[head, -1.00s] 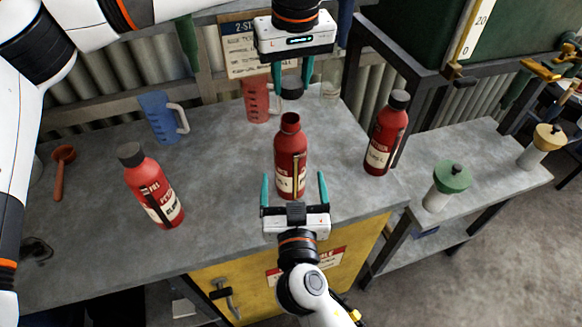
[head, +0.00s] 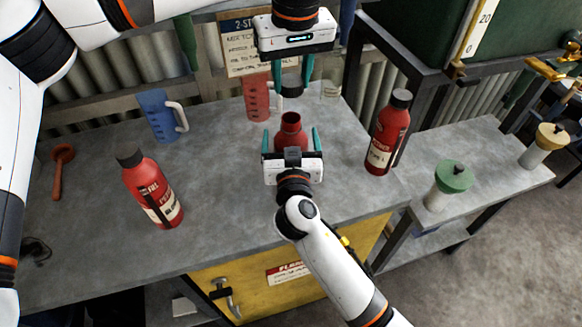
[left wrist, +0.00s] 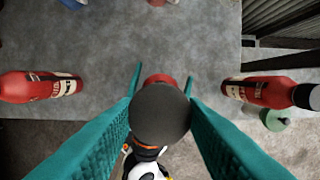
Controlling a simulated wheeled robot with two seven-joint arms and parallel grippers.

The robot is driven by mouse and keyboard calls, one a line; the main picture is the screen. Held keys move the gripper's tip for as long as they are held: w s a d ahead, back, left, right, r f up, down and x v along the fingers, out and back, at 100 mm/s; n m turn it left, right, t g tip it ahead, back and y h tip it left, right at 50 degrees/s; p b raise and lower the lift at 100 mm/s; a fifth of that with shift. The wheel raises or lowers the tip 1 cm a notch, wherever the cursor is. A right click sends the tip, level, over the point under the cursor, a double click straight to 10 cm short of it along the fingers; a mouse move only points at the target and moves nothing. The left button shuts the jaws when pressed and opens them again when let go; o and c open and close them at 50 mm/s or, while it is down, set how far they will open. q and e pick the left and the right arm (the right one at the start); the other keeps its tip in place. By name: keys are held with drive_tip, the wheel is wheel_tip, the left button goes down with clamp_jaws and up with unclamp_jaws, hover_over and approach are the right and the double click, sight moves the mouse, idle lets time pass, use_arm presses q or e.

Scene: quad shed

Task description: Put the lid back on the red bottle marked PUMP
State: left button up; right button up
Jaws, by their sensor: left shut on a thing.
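The open red bottle (head: 291,122) stands upright on the grey bench with no lid; its label is hidden behind my right gripper. My left gripper (head: 292,82) is shut on a dark round lid (head: 292,88), held above and behind the bottle in the head view. In the left wrist view the lid (left wrist: 161,113) sits between the teal fingers, with a bit of the red bottle (left wrist: 159,79) showing past it. My right gripper (head: 291,142) is open, its fingers on either side of the bottle with gaps showing.
Capped red bottles stand at left (head: 152,190) and right (head: 387,138). A blue jug (head: 158,115), a red jug (head: 257,98) and a clear glass (head: 331,88) stand at the back. A red scoop (head: 60,170) lies left. The bench between the bottles is clear.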

drive_tip(key=shift+c, duration=0.4)
drive_tip(key=c, duration=1.4)
use_arm(q)
drive_tip(key=shift+f, duration=2.45)
drive_tip(key=shift+f, duration=0.1)
drive_tip(key=shift+f, duration=0.8)
drive_tip(key=shift+f, duration=0.55)
